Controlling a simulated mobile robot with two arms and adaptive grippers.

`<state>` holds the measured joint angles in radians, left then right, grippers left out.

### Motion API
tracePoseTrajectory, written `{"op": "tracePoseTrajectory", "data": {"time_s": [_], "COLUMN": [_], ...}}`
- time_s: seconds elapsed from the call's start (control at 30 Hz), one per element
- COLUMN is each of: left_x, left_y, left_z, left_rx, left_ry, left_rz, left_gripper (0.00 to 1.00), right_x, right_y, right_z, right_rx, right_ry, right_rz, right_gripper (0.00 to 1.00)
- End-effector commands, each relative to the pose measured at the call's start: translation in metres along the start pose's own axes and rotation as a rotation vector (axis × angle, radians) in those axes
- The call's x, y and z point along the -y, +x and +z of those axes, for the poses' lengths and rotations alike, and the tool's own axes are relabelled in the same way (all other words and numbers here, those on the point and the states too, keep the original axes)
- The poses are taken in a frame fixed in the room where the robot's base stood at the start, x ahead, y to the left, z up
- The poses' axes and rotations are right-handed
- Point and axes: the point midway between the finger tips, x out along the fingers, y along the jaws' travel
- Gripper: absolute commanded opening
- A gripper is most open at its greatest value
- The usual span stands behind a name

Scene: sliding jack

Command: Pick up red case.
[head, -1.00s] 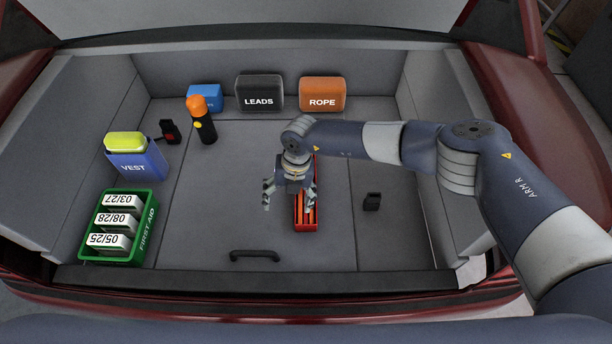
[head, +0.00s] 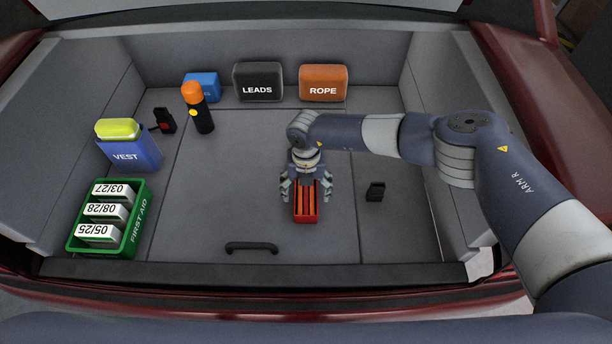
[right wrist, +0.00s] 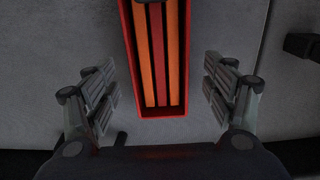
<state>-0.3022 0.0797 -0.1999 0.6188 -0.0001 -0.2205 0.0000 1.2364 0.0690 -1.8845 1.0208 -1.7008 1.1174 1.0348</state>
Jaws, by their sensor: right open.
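The red case (head: 306,207) is an open-topped narrow box with orange and dark red strips inside. It lies on the trunk floor near the middle, long side pointing away from me. My right gripper (head: 306,197) is over it, with one finger on each side. In the right wrist view the case (right wrist: 158,108) shows between and ahead of the open fingers of the gripper (right wrist: 159,95), with a gap on both sides. Its far end is cut off by that view's top edge. My left gripper is not in view.
A floor handle (head: 251,247) lies in front. A green first aid box (head: 137,226), a blue vest pouch (head: 140,157) and a flashlight (head: 203,120) stand left. Leads (head: 258,82) and rope (head: 323,83) bags stand at the back. A small black item (head: 375,191) is right of the case.

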Motion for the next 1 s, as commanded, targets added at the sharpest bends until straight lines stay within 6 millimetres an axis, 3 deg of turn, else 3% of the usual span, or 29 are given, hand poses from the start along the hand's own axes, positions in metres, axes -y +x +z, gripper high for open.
{"op": "tracePoseTrajectory", "data": {"time_s": [0.03,0.2,0.53,0.77,1.0], "left_x": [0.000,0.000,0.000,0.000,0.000], "left_y": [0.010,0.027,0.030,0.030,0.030], "left_z": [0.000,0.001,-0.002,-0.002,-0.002], "left_rx": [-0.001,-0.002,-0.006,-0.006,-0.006], "left_ry": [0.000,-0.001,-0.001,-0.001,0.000], "left_rz": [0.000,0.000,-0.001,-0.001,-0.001], "left_gripper": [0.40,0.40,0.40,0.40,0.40], "right_x": [0.000,0.000,0.000,0.000,-0.001], "right_y": [0.013,0.035,0.038,0.038,0.037], "right_z": [-0.001,-0.002,-0.002,-0.002,-0.001], "right_rx": [-0.001,0.000,0.000,0.000,0.002], "right_ry": [0.000,0.001,0.000,0.000,0.000], "right_rz": [-0.001,0.000,0.001,0.001,0.002], "right_gripper": [0.77,0.77,0.77,0.28,0.24]}}
